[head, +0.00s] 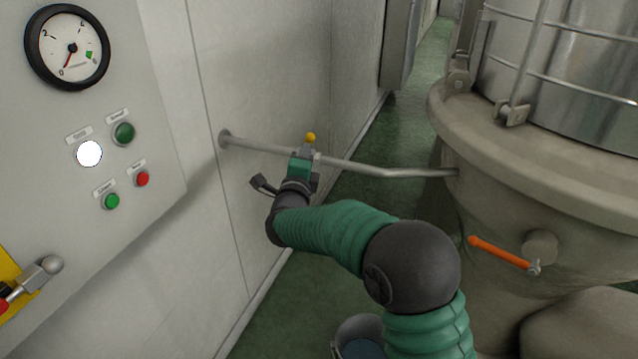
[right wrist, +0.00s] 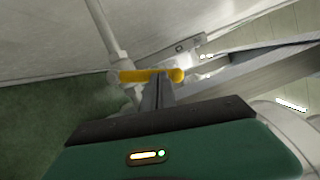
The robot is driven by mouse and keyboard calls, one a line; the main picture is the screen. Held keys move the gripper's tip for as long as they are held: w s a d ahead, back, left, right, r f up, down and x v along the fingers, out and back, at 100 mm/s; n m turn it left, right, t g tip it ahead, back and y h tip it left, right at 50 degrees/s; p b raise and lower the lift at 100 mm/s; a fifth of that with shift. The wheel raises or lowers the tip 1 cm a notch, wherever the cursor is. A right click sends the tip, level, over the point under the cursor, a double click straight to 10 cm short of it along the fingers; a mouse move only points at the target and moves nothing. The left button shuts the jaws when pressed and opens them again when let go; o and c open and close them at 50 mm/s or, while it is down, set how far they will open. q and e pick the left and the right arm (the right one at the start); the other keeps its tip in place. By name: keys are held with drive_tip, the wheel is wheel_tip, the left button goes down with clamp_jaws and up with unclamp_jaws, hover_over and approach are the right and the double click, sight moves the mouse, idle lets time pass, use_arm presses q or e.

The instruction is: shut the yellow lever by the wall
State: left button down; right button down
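The yellow lever (right wrist: 146,76) is a short bar with a round end, on a valve in the grey pipe (head: 262,146) that runs out from the wall. In the head view only its yellow ball end (head: 310,137) shows clearly, just above my right gripper (head: 305,154). In the right wrist view the lever lies across, at the tips of my right gripper (right wrist: 160,88). Its narrow fingers appear close together, with their tips at the lever's middle. I see no grip around the lever; whether they touch it is unclear. My left gripper is not in view.
A control panel (head: 165,140) with a gauge (head: 67,47) and buttons is at left. A large vat (head: 560,215) with an orange handle (head: 500,253) stands at right. A bucket (head: 341,337) is on the green floor below my arm. A floor passage (head: 415,95) runs behind the pipe.

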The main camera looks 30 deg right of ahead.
drive_tip(key=shift+w+a+r+n+p, duration=0.25)
drive_tip(key=shift+w+a+n+p, duration=0.1)
drive_tip(key=shift+n+p, duration=0.25)
drive_tip(key=shift+w+a+r, duration=0.1)
drive_tip(key=shift+w+a, duration=0.05)
drive_tip(key=shift+w, duration=0.15)
idle(0.9)
idle(0.5)
